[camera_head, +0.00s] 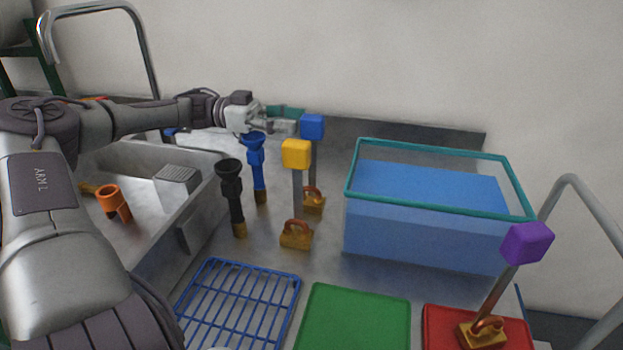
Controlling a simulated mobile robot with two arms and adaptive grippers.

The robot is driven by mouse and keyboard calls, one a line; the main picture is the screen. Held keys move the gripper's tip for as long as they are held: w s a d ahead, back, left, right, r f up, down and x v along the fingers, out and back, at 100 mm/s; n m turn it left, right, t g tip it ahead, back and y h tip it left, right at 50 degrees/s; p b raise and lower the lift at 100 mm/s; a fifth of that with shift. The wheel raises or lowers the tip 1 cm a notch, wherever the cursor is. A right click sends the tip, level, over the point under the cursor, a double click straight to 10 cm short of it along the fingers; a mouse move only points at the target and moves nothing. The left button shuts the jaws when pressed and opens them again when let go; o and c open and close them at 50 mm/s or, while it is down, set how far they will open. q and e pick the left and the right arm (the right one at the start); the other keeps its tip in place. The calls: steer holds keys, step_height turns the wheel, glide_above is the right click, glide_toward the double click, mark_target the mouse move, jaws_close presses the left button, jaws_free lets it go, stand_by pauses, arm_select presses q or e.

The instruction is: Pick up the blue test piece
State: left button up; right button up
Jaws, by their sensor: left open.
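The blue test piece (312,127) is a blue cube on a grey stem with a brass base that has a copper-coloured handle. It stands upright on the metal worktop behind the yellow test piece (296,154), which partly hides its stem and base. My left gripper (294,119) reaches in from the left at the height of the blue cube. Its fingers are open, with the tips just left of the cube. I cannot tell whether they touch it. My right gripper is not in view.
A blue funnel-topped piece (255,160) and a black one (231,190) stand left of the test pieces. A clear bin (435,245) with blue contents is at the right. A purple test piece (527,244) stands on a red mat (436,328). A blue rack (240,300) and green mat (355,318) lie in front.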

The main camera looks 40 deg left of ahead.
mark_target(324, 123)
arm_select(q)
steer(key=x, duration=0.6)
steer(key=shift+s+d+b, duration=0.25)
steer(key=shift+d+b, duration=0.1)
steer(key=shift+d, duration=0.1)
steer(key=shift+w+d+r, duration=0.1)
steer(key=shift+w+d, duration=0.15)
steer(key=shift+d, duration=0.15)
jaws_close()
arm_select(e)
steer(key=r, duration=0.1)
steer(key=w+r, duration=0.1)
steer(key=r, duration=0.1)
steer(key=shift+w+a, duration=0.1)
